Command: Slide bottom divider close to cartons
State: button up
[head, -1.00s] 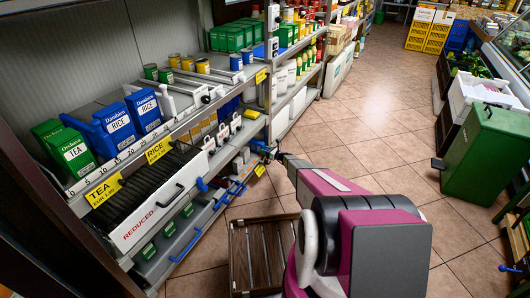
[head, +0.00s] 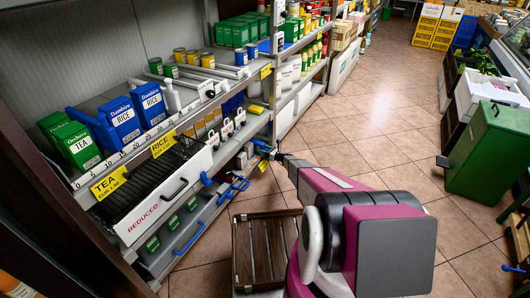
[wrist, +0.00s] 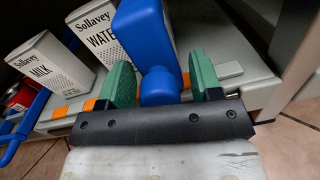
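In the wrist view, a blue divider (wrist: 145,35) with a rounded blue front end (wrist: 160,88) stands on the bottom grey shelf. Beside it on the left are a white Sollavey water carton (wrist: 95,35) and a white Sollavey milk carton (wrist: 50,66). My gripper (wrist: 163,82) has green fingers, one on each side of the rounded front end. The fingers are spread, with a narrow gap at the right; contact at the left is unclear. In the head view, my gripper (head: 268,151) is small at the low right end of the shelving.
A grey shelf edge and post (wrist: 265,85) stand close on the right in the wrist view, with an orange strip by the cartons. A red can (wrist: 20,97) sits far left. A dark slatted crate (head: 262,252) is on the floor beside my arm. The aisle is clear.

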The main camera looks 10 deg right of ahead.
jog(key=v, duration=1.1)
jog(key=shift+w, duration=0.1)
jog(key=s+a+r+n+g+h, duration=0.2)
jog(key=s+a+r+n+g, duration=0.3)
jog(key=s+r+n, duration=0.45)
jog(key=s+a+r+n+g+h, duration=0.2)
jog(key=s+a+r+n+g, duration=0.35)
jog(key=s+r, duration=0.7)
jog(key=s+d+r+n+h, duration=0.3)
jog(key=s+r+n+h, duration=0.2)
jog(key=s+r, duration=0.3)
jog(key=s+d+r+n+h, duration=0.3)
jog(key=s+r+n+h, duration=0.2)
jog(key=s, duration=1.1)
notch_tip(320, 180, up, 4)
jog(key=n+g, duration=0.1)
jog(key=n, duration=0.1)
jog(key=shift+n, duration=0.3)
